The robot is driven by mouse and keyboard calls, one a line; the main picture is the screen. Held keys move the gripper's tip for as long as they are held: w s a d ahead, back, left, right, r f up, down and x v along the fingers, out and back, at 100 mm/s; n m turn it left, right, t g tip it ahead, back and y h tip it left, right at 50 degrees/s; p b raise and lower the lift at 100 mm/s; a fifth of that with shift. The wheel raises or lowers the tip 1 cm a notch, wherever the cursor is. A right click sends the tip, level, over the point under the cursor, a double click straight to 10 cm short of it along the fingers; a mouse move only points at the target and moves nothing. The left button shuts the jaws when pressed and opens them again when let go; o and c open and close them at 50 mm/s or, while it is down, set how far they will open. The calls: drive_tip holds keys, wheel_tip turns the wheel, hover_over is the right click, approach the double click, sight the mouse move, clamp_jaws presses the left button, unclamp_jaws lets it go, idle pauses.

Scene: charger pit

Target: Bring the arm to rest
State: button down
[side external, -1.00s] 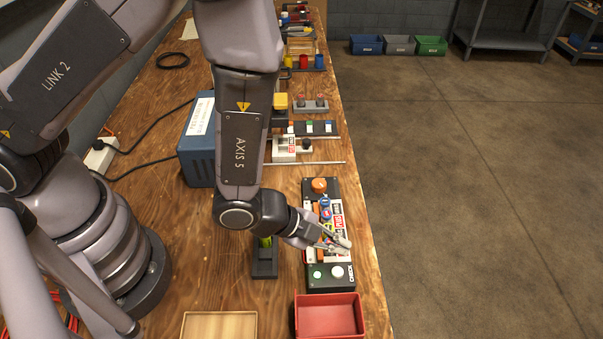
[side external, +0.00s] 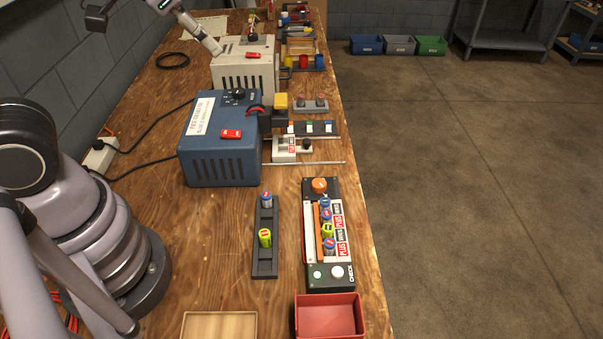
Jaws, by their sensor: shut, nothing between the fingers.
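My gripper (side external: 217,49) shows at the top left, its pale fingers pointing down and right. It is shut and empty, in front of the light grey box in the picture; its height above the bench is hard to tell. The rest of my arm is partly cut off by the frame's top and left edges. A black charger tray (side external: 309,279) on the bench's right side holds several blue and yellow-green cells in a row. A black narrow rack (side external: 265,220) beside it holds a blue cell (side external: 266,201) and a yellow-green cell (side external: 265,239).
A red bin (side external: 330,317) and a wooden tray (side external: 219,326) sit at the front. A blue box (side external: 222,152) with a red tag and a light grey box (side external: 244,72) stand behind. Cables run along the left. The bench around the rack is clear.

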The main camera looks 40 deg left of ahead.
drive_tip(key=s+a+r+n+y, duration=0.1)
drive_tip(key=s+a+r+n, duration=0.1)
drive_tip(key=s, duration=0.3)
drive_tip(key=s+a+r+n, duration=0.1)
drive_tip(key=s+a+n, duration=0.1)
drive_tip(key=s+a, duration=0.2)
drive_tip(key=shift+s+a+r+g+y, duration=0.25)
drive_tip(key=shift+s+r+g+y, duration=0.15)
drive_tip(key=shift+s, duration=0.75)
